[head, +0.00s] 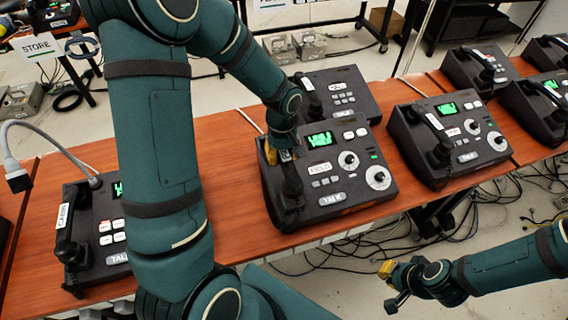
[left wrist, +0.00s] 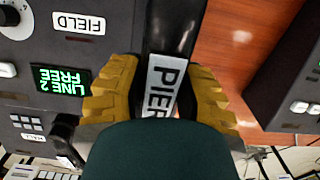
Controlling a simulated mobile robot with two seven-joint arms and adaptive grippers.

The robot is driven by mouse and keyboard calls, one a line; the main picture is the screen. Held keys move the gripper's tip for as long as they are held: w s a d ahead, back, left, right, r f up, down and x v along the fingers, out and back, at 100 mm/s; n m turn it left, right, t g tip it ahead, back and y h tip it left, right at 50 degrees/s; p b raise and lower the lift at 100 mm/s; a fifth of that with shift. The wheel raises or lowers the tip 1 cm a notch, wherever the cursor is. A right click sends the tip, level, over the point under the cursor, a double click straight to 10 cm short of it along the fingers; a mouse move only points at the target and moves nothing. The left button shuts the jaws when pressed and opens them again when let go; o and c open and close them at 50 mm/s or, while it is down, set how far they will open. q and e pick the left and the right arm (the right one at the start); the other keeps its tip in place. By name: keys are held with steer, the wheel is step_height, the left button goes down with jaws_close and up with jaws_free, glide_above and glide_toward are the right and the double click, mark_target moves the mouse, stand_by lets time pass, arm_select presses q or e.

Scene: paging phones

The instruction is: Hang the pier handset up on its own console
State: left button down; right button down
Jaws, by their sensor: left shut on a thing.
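My left gripper (head: 286,153) is shut on the black pier handset (head: 291,188), at the left side of the console labelled FIELD (head: 335,203). In the left wrist view the yellow fingers (left wrist: 160,95) clasp the handset (left wrist: 175,30) around its white PIER label. I cannot tell whether the handset rests in the FIELD cradle or is just above it. The FIELD console (left wrist: 58,50) has a green screen reading LINE 2 FREE. No console name reading PIER is legible. My right gripper (head: 392,282) is in front of the table; its finger opening is unclear.
A console (head: 100,235) with a CABIN handset (head: 70,225) stands at left, partly behind my left arm. Another console (head: 338,93) stands behind FIELD. More consoles stand on the right (head: 455,140). A grey cable (head: 45,130) arches at left. Bare wood (head: 235,205) shows left of FIELD.

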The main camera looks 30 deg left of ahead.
arm_select(q)
steer(key=shift+f+b, duration=0.3)
steer(key=shift+f, duration=1.4)
steer(key=shift+f, duration=0.2)
steer(key=c, duration=0.7)
jaws_free()
steer(key=shift+r, duration=0.1)
steer(key=shift+r, duration=0.2)
step_height(320, 180, up, 12)
steer(key=shift+w+a+f+p, duration=0.1)
steer(key=shift+w+a+p, duration=0.05)
steer(key=shift+p, duration=0.85)
